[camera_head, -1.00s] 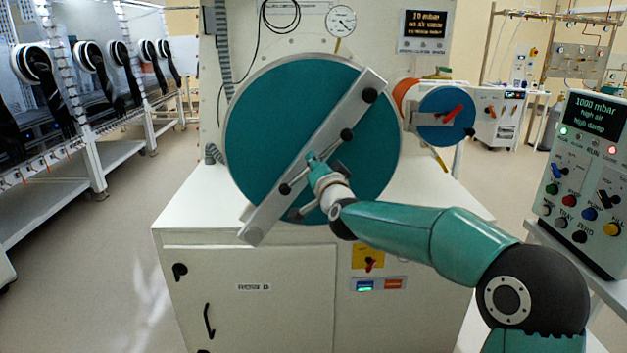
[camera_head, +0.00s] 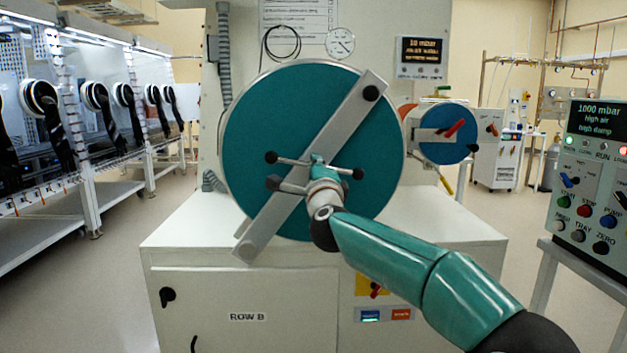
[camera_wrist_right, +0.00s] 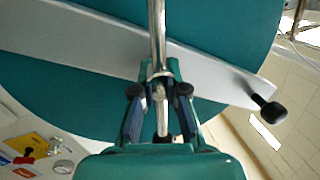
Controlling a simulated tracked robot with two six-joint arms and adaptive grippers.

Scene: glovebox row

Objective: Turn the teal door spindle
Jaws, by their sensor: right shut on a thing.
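The large round teal door (camera_head: 255,110) faces me on the white chamber, with a grey clamp bar (camera_head: 345,115) slanting across it from lower left to upper right. At its middle is the spindle, a thin metal rod (camera_head: 290,160) with black knobs at its ends, now nearly level. My right gripper (camera_head: 318,172) is at the spindle and hides its hub. In the right wrist view the gripper (camera_wrist_right: 158,92) is shut on the shiny rod (camera_wrist_right: 156,35), which passes between the fingers. My left gripper is not in view.
A control console (camera_head: 590,180) stands at the far right. The white cabinet (camera_head: 240,290) is below the door. Glove ports (camera_head: 40,97) line the left wall, with open floor between.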

